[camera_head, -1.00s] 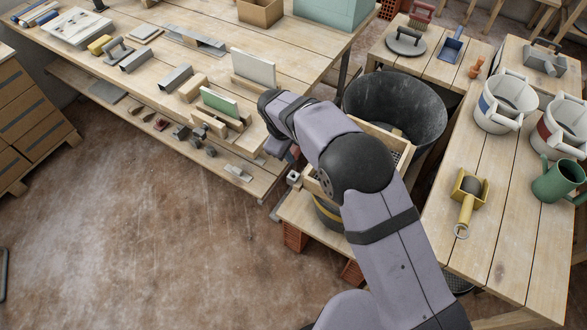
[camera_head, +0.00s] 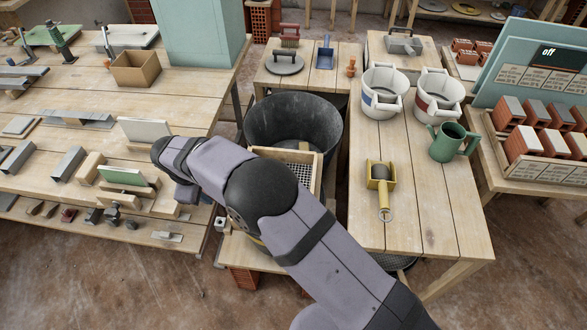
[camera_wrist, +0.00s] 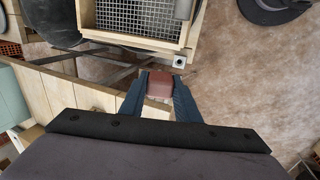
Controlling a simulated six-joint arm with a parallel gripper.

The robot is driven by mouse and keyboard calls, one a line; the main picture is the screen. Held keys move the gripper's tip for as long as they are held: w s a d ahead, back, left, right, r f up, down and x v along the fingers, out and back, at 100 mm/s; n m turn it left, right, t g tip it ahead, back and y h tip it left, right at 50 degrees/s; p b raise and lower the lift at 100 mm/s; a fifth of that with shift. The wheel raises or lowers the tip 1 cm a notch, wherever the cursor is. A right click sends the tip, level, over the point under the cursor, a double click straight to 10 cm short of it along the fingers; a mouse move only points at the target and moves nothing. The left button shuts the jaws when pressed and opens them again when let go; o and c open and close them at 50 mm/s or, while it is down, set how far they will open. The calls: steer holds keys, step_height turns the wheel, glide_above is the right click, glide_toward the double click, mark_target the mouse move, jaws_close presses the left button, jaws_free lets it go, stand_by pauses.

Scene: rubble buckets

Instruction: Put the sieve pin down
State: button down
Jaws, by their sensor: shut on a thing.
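In the wrist view my gripper (camera_wrist: 160,86) is shut on a reddish-brown block-shaped piece, which I take to be the sieve pin (camera_wrist: 160,84); only its end shows between the fingers. The sieve, a wooden frame (camera_wrist: 131,41) with wire mesh, is just beyond the fingertips. A small bracket with a pale square end (camera_wrist: 179,62) is at its near corner. My gripper and the held piece are mostly hidden there by my wrist.
A long workbench (camera_head: 190,90) with trowels and floats is on the left. Brown floor is open in front.

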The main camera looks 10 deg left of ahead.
steer(key=w+d+r+m+g+h, duration=0.1)
steer(key=w+d+m+g+h, duration=0.3)
steer(key=d, duration=0.9)
steer(key=w+d+m+t+h, duration=0.1)
steer(key=w+d+m, duration=0.3)
steer(key=d, duration=0.9)
steer(key=s+d+f+m+g+y+b, duration=0.1)
steer(key=s+d+m+g, duration=0.25)
steer(key=d, duration=0.35)
steer(key=s+d+m+g, duration=0.3)
steer(key=s+d+m, duration=0.15)
steer(key=d, duration=0.35)
steer(key=s+d+f+m+g+y+b, duration=0.2)
steer(key=s+f+m+y+b, duration=0.45)
steer(key=s+m+y, duration=0.5)
steer(key=w+d+m+t+y+b, duration=0.4)
steer(key=w+m+t+y+b, duration=0.2)
steer(key=w+m+t, duration=0.9)
steer(key=d+m+t+h+b, duration=0.2)
steer(key=d+m+t+h, duration=0.3)
steer(key=d, duration=0.8)
steer(key=d+m+t+h+b, duration=0.3)
steer(key=d+m+t+h, duration=0.3)
steer(key=d, duration=0.7)
steer(key=shift+w+d+r+h, duration=0.2)
steer(key=shift+d+r+h, duration=0.25)
steer(key=shift+h, duration=0.8)
